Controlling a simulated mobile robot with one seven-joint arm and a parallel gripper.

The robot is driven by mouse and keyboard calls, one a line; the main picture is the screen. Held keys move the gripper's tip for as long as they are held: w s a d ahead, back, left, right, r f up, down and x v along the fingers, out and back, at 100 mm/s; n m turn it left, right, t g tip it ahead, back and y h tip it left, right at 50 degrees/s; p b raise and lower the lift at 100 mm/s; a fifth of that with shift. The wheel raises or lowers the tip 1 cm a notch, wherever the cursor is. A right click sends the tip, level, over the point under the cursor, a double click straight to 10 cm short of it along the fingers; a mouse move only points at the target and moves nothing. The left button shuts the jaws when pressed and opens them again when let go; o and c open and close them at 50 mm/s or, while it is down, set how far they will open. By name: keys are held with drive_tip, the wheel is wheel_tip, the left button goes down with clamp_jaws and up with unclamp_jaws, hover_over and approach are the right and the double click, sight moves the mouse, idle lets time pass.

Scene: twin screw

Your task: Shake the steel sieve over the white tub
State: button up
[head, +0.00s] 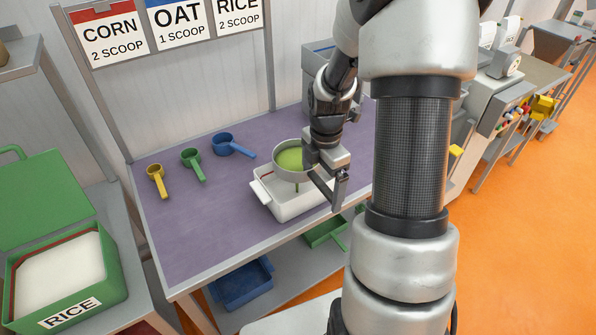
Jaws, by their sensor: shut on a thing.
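The steel sieve (275,172) is a round metal pan with light green contents (290,158) in it. It is held above the white tub (262,196), over the tub's back part. The tub stands on the purple table top near its front edge. A thin green streak shows below the sieve, over the tub. My gripper (324,180) is shut on the sieve at its right side. The exact grip point is partly hidden by the gripper itself.
Yellow (156,180), green (193,164) and blue (232,145) scoops lie on the purple table (205,220), left of the tub. A green rice bin (98,300) stands at lower left. A sign board (165,30) hangs behind. My arm blocks the table's right side.

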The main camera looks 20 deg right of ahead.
drive_tip(key=shift+a, duration=0.6)
drive_tip(key=shift+s+p, duration=0.1)
drive_tip(key=shift+p, duration=1)
idle(0.8)
drive_tip(key=shift+r, duration=0.15)
